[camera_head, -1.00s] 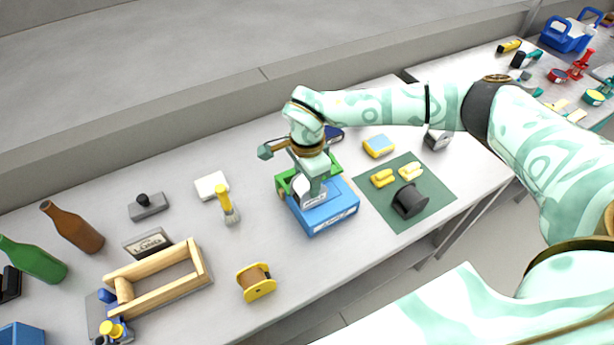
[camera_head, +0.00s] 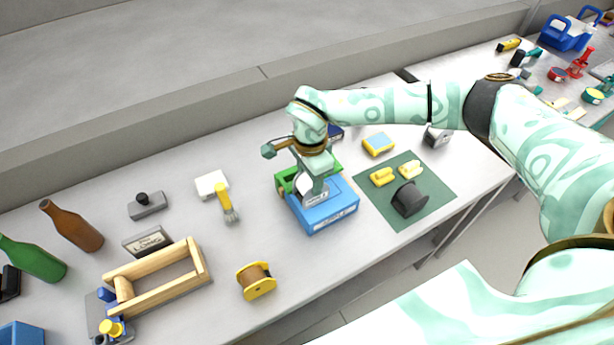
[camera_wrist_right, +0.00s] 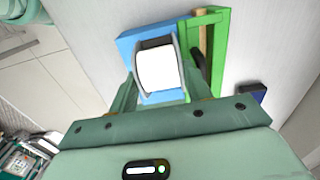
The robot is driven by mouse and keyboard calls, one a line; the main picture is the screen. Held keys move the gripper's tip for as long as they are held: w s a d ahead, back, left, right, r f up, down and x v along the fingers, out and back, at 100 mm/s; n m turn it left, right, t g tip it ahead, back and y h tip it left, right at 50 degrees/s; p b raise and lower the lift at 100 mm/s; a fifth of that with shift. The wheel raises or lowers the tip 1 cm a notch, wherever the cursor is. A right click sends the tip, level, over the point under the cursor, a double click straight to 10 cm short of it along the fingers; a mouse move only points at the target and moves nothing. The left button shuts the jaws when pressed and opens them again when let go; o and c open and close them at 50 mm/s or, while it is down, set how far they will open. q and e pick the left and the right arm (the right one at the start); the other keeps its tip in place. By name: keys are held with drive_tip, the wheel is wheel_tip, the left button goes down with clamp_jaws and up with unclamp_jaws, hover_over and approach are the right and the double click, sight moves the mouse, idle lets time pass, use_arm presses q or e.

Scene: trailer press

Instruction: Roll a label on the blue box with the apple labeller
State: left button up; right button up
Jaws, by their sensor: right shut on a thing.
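The blue box (camera_head: 328,212) lies on the table, with a white label strip on its front side. My right gripper (camera_head: 315,182) is over it, pointing down. It is shut on the labeller (camera_head: 308,198), which shows a white roll face and sits at the top of the box. In the right wrist view the labeller's white roll (camera_wrist_right: 157,68) is between my fingers (camera_wrist_right: 160,92), with the blue box (camera_wrist_right: 130,42) behind it. Whether the roll touches the box I cannot tell. My left gripper is out of view.
A green frame with a wooden bar (camera_head: 283,182) stands right behind the box. A dark green mat (camera_head: 430,190) with yellow pieces and a black hat-shaped thing (camera_head: 410,200) is to the right. A yellow spool (camera_head: 256,281) and a yellow-handled brush (camera_head: 226,203) are to the left.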

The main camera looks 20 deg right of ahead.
drive_tip(key=shift+d+f+p, duration=0.15)
drive_tip(key=shift+d+p, duration=0.15)
drive_tip(key=shift+d, duration=1.15)
drive_tip(key=shift+d, duration=0.1)
drive_tip(key=shift+w+d+p, duration=0.15)
drive_tip(key=shift+d+p, duration=0.05)
drive_tip(key=shift+d, duration=0.55)
drive_tip(key=shift+w+d+p, duration=0.1)
drive_tip(key=shift+d+p, duration=0.05)
drive_tip(key=shift+d, duration=0.7)
drive_tip(key=shift+d, duration=0.1)
drive_tip(key=shift+w+d, duration=0.1)
drive_tip(key=shift+d, duration=0.6)
